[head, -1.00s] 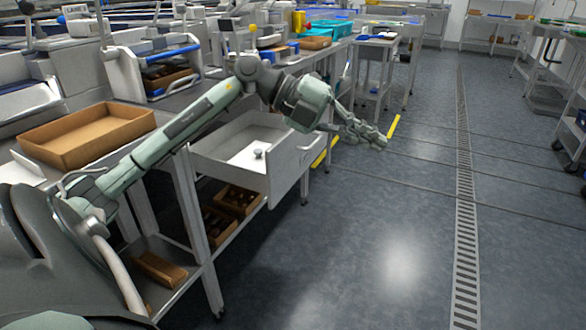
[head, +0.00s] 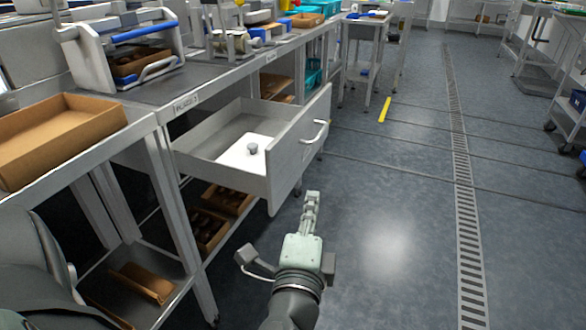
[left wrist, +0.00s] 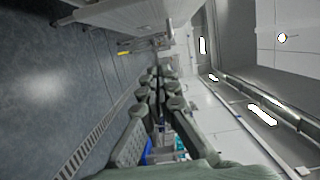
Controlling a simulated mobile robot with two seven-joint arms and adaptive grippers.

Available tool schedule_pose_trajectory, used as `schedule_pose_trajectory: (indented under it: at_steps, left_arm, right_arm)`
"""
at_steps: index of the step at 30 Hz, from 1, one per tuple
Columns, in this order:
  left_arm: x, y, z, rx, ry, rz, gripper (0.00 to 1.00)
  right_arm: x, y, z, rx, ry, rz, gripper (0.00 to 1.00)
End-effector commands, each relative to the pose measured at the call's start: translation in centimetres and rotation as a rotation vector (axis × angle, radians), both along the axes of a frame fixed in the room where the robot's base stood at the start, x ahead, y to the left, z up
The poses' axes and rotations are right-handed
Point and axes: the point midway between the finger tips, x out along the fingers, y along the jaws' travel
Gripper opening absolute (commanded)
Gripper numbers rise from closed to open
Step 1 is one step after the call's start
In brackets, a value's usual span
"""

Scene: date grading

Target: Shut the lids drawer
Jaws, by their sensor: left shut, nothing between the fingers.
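The grey lids drawer (head: 289,162) stands pulled out from under the bench in the head view. A bar handle (head: 315,132) is on its front panel. Inside lie a flat white sheet and a small grey knob-like piece (head: 252,148). My left gripper (head: 312,196) is shut and empty. In the head view it appears in front of the drawer, below the handle, pointing away from me, with floor visible around it. Its closed fingers also show in the left wrist view (left wrist: 167,74). I see no contact with the drawer. My right gripper is in neither view.
The bench top holds a brown open tray (head: 60,140) and a white, blue-handled device (head: 130,50). Brown boxes (head: 212,228) sit on a shelf below the drawer.

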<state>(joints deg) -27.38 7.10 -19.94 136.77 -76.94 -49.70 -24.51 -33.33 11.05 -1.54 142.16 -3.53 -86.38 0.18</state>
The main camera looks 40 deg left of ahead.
Motion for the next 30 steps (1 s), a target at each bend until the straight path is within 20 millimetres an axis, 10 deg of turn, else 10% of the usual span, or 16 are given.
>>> schedule_pose_trajectory:
  at_steps: [17,30]
  left_arm:
    - [8.9,4.8,0.2,0.003,0.003,0.007,0.0]
    - [7.7,8.6,-0.1,-0.001,0.005,0.006,0.0]
  right_arm:
    - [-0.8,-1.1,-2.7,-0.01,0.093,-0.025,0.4]
    - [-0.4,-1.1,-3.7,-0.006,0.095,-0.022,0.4]
